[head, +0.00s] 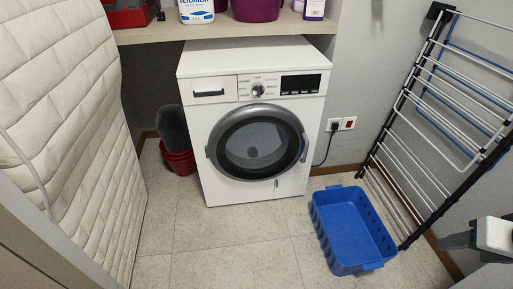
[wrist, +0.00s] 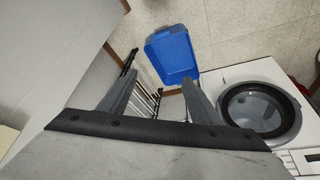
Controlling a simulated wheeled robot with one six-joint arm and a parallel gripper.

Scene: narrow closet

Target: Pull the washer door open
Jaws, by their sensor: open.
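The white washer (head: 225,110) stands against the back wall under a shelf. Its round door (head: 255,146), with a grey ring and dark glass, looks shut. Small grey pieces stick out at the ring's left and right edges; I cannot tell which is the handle. My gripper (head: 462,240) is at the far right edge of the head view, well apart from the washer. In the wrist view my gripper (wrist: 159,80) has its two dark fingers spread with nothing between them. There the washer door (wrist: 260,109) shows to the right, beyond the fingers.
A blue basket (head: 345,225) is on the floor right of the washer, also in the wrist view (wrist: 172,55). A folding drying rack (head: 430,115) leans at the right wall. A quilted mattress (head: 75,130) stands left. A red bucket (head: 180,162) is beside the washer. Floor before the washer is clear.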

